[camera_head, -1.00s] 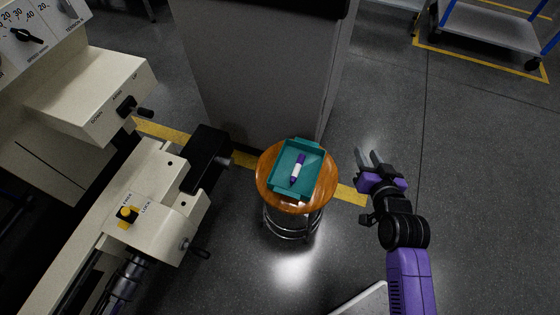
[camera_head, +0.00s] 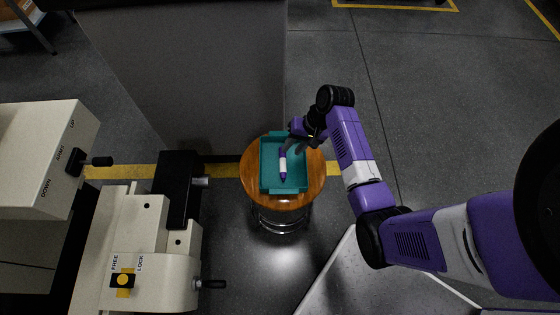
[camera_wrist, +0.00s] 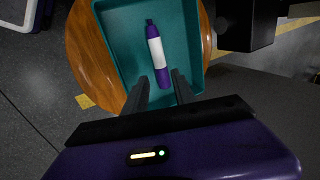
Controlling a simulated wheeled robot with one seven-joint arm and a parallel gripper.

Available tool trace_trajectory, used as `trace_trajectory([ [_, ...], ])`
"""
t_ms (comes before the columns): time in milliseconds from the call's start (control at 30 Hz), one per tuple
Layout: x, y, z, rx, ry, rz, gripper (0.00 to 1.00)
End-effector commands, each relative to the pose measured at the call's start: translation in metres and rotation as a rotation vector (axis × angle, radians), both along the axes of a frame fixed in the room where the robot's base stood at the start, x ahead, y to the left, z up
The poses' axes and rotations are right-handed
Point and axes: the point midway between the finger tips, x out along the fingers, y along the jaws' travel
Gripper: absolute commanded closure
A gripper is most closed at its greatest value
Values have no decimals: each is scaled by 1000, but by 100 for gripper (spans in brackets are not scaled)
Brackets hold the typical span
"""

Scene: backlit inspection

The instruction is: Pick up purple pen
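The purple pen (camera_head: 283,165), with a white middle band, lies in a teal tray (camera_head: 298,187) on a round wooden stool (camera_head: 251,171). My gripper (camera_head: 292,147) is above the tray at the pen's far end in the head view. In the wrist view the pen (camera_wrist: 157,55) lies lengthwise ahead of my gripper (camera_wrist: 160,83). The two dark fingers are apart, one on each side of the pen's near purple end. They look open and hold nothing. Whether the fingertips are down at the pen's height I cannot tell.
A beige machine (camera_head: 140,245) with black handles stands left of the stool, its black block (camera_head: 178,190) close by. A large grey cabinet (camera_head: 200,80) stands behind the stool. The floor to the right is mostly clear.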

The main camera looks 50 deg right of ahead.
Motion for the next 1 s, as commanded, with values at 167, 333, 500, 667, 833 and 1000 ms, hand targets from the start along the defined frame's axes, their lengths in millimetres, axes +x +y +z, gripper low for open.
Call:
trace_trajectory([
  [167, 6, 4, -18, 0, 1, 1, 68],
  [333, 17, 7, -41, -2, 1, 1, 68],
  [500, 22, 12, -56, -2, -1, 0, 68],
  [667, 23, 13, -58, -2, 1, 0, 68],
  [833, 22, 14, -59, -1, 2, 1, 84],
  [1000, 21, 15, -60, 1, 4, 2, 100],
])
